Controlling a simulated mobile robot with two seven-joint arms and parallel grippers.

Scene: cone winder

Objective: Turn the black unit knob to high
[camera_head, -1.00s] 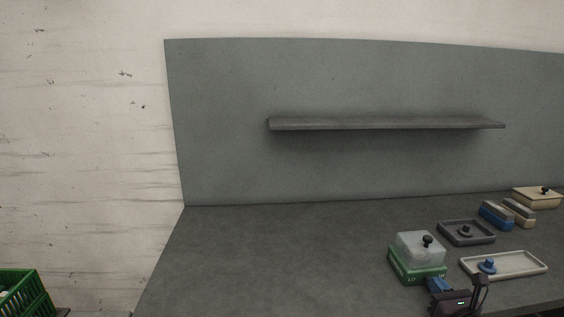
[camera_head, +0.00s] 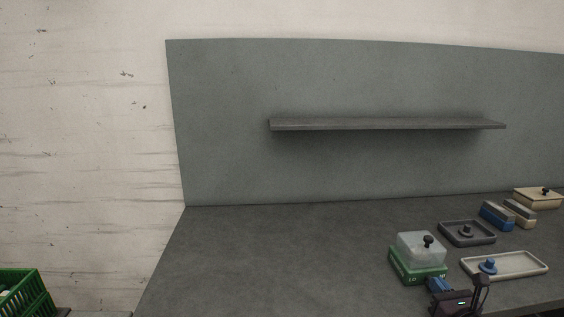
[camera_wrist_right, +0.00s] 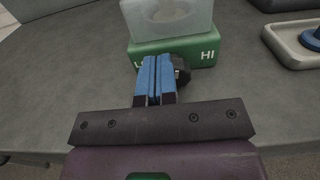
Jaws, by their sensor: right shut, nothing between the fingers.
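A green unit (camera_head: 418,272) with a clear, boxy top (camera_head: 418,247) stands on the bench at the lower right. The wrist view shows its green front (camera_wrist_right: 208,50) with "HI" on the right and a partly covered "L" mark on the left. A black knob (camera_wrist_right: 182,68) sits on that front between the marks. My right gripper (camera_wrist_right: 155,62) has its blue fingers closed together with nothing between them. They are at the knob's left side, overlapping the front; I cannot tell whether they touch the knob. The gripper also shows in the head view (camera_head: 434,281).
A pale tray (camera_head: 520,266) with a blue knobbed piece (camera_head: 487,266) lies right of the unit. A dark tray (camera_head: 453,238), blue-and-grey blocks (camera_head: 496,215) and a cream box (camera_head: 538,198) stand behind. The bench's left side is clear. A shelf (camera_head: 385,125) hangs above.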

